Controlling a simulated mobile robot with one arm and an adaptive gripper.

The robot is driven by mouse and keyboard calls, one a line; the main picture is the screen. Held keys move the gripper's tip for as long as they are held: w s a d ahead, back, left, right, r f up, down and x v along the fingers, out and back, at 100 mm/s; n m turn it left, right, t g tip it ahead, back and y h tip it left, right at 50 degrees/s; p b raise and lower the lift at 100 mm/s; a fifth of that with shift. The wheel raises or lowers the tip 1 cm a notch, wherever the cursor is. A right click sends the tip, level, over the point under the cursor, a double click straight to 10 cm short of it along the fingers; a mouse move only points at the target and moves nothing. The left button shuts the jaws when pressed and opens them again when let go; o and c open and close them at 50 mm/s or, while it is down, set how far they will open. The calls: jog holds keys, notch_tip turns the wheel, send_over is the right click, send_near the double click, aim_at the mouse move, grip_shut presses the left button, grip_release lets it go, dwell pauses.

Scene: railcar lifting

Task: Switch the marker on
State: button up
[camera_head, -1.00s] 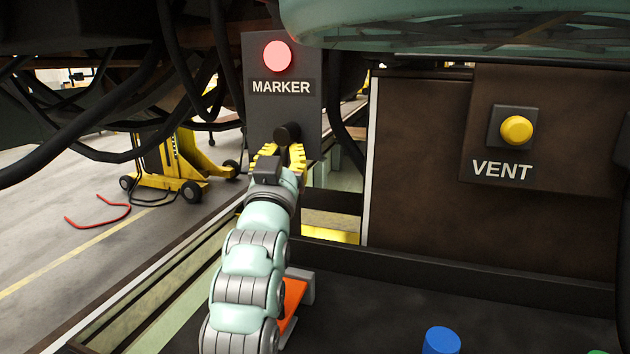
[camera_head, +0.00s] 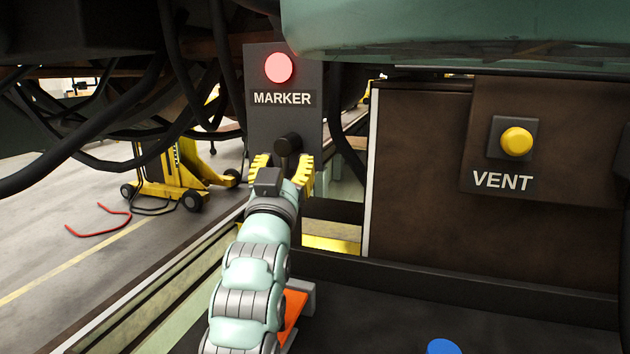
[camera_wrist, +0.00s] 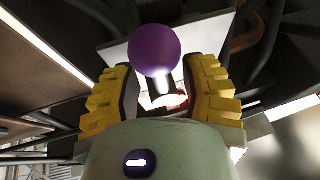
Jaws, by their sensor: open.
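The marker panel (camera_head: 255,125) is a grey upright plate with a lit red lamp (camera_head: 279,68) on top and a "MARKER" label (camera_head: 282,98) below it. Under the label a dark round-ended knob (camera_head: 288,144) sticks out. My gripper (camera_head: 283,163) is open, its yellow ridged fingers one to each side just below the knob. In the wrist view a purple-looking ball on a short stem (camera_wrist: 155,50) shows between and slightly beyond the spread fingers (camera_wrist: 163,75). I cannot tell whether a finger touches it. My wrist hides the panel's lower part in the head view.
To the right is a brown box with a "VENT" label and a yellow button (camera_head: 516,141). Dark cables (camera_head: 165,60) hang at the left. A pale green body (camera_head: 450,30) overhangs above. A yellow wheeled jack (camera_head: 175,175) stands on the floor behind.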

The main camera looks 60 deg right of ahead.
jog(key=v, duration=0.7)
jog(key=shift+a, duration=0.1)
dwell(0.5)
